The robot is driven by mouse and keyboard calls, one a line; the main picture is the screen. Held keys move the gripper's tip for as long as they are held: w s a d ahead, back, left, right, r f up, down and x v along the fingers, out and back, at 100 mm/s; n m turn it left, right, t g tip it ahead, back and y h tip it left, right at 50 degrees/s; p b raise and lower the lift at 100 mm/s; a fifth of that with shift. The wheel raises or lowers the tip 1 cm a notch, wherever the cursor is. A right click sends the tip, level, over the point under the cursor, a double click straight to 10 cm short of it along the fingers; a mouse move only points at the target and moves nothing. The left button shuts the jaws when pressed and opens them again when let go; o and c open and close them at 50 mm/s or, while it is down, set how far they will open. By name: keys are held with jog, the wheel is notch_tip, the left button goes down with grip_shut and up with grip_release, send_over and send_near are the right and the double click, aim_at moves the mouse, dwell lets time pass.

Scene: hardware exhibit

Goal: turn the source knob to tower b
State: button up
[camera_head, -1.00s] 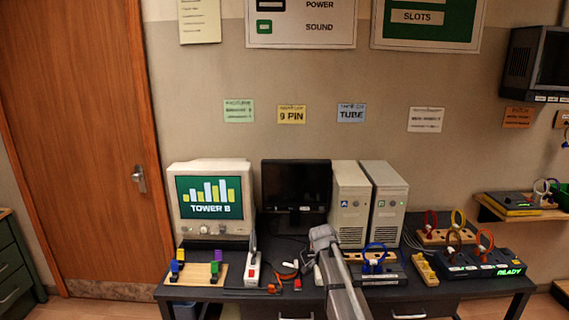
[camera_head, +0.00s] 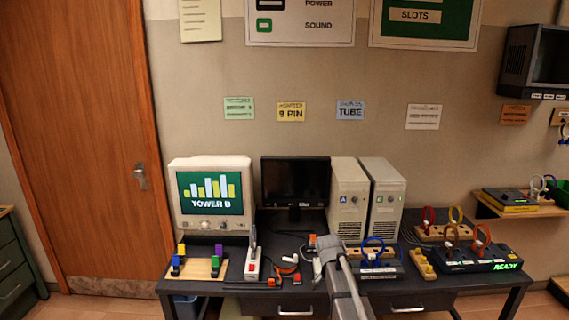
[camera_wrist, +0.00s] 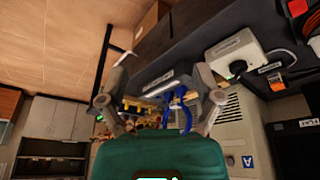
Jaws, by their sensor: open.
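The cream CRT monitor (camera_head: 212,163) at the left of the desk is lit, showing bars and text reading as TOWER B. Two pale towers stand at centre: tower A (camera_head: 349,200) and another tower (camera_head: 388,200) to its right. I cannot make out the source knob for certain. My gripper (camera_head: 328,245) is above the desk's front. In the wrist view my gripper (camera_wrist: 160,82) is open, nothing between its fingers.
The desk (camera_head: 345,292) holds a power strip (camera_head: 252,265), loose cables, a wooden block board (camera_head: 199,268) and a dark flat monitor (camera_head: 296,192). Ring-shaped cables stand at right near a dark box with a READY display (camera_head: 480,260). A wooden door (camera_head: 80,140) is at left.

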jog(key=s+f+n+g+y+b, duration=0.2)
jog(key=s+n, duration=0.7)
jog(key=s, duration=1.3)
notch_tip(320, 180, down, 2)
jog(key=shift+s+a+f+y+b, duration=0.2)
jog(key=shift+s+y+b, duration=0.2)
jog(key=shift+b, duration=0.2)
jog(key=c, duration=0.4)
jog(key=shift+o, duration=0.2)
